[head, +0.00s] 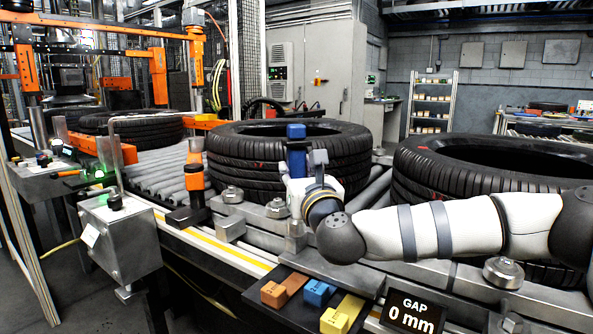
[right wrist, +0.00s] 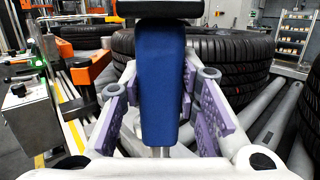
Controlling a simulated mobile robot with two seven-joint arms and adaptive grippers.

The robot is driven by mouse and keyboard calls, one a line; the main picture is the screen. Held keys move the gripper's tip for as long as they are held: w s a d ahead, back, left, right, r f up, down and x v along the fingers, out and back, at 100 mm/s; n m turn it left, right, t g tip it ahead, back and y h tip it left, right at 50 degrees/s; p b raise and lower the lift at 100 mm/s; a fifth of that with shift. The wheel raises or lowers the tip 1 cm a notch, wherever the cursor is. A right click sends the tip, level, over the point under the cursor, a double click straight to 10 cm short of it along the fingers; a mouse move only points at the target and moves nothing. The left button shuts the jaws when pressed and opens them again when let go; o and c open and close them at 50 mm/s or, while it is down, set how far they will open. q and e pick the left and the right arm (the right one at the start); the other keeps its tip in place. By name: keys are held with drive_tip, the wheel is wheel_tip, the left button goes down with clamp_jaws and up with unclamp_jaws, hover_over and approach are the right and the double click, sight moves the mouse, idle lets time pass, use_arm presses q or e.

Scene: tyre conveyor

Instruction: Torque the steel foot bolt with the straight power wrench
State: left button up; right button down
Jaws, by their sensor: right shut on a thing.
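My right gripper (head: 303,180) is shut on a blue power wrench (head: 296,132) that stands upright above the conveyor's front rail. In the right wrist view the wrench's blue body (right wrist: 161,85) sits between the purple-padded fingers of my right gripper (right wrist: 157,100). A thin grey shaft shows below the blue body. A metal cylinder (head: 295,236) is below the gripper at the rail; I cannot tell whether it is the wrench's socket or part of the foot. The steel foot bolt itself cannot be made out. My left gripper is not in view.
Stacked tyres (head: 290,155) stand behind the wrench, with more tyres (head: 490,165) at right. Round steel knobs (head: 232,194) sit on the rail. An orange tool (head: 195,175) stands left. Coloured blocks (head: 319,292) and a sign reading "GAP 0 mm" (head: 412,312) are in front.

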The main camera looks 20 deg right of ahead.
sight(299, 137)
drive_tip(key=shift+f, duration=0.1)
drive_tip(key=shift+r+p, duration=1.4)
drive_tip(key=shift+r, duration=2.35)
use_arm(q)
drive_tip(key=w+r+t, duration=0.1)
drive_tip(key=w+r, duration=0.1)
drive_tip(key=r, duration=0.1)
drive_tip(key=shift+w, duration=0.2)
use_arm(e)
drive_tip(key=shift+f, duration=0.1)
